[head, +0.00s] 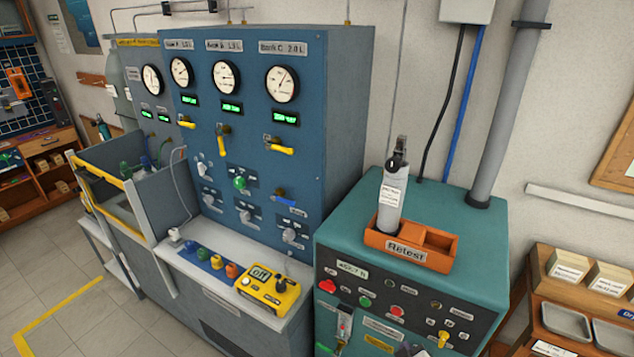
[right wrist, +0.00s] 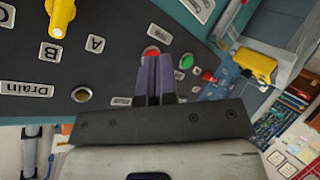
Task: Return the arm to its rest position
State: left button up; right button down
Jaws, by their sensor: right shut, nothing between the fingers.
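My right gripper (right wrist: 154,78) is shut and empty in the right wrist view. Its two dark fingers lie together and point at the dark control panel. Their tips overlap the lower part of a red button (right wrist: 151,52) in the picture; I cannot tell whether they touch it. In the head view only a dark piece of this gripper (head: 412,350) shows at the bottom edge, in front of the teal cabinet (head: 485,235). My left gripper is in neither view.
The panel carries a green button (right wrist: 208,76) and a yellow selector handle (right wrist: 60,15) close to the right gripper. An orange Retest tray (head: 440,262) with a grey cylinder (head: 391,205) stands on the cabinet. A yellow meter (head: 268,290) sits on the bench at left.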

jog(key=s+r+m+g+y, duration=0.1)
jog(key=s+r+m+g, duration=0.1)
jog(key=s, duration=0.7)
jog(key=s+r+m+g, duration=0.2)
jog(key=s+r+g, duration=0.1)
jog(key=s, duration=0.7)
jog(key=s+f+m+g, duration=0.15)
jog(key=s+f, duration=0.25)
jog(key=s, duration=0.4)
jog(key=s+f+n+g, duration=0.15)
jog(key=s+f, duration=0.25)
jog(key=s, duration=0.4)
notch_tip(320, 180, up, 11)
jog(key=m+p, duration=0.1)
jog(key=p, duration=1.1)
jog(key=shift+s+a+r+g+y, duration=0.15)
jog(key=shift+s+a+g+y, duration=0.05)
jog(key=shift+s+g+y, duration=0.1)
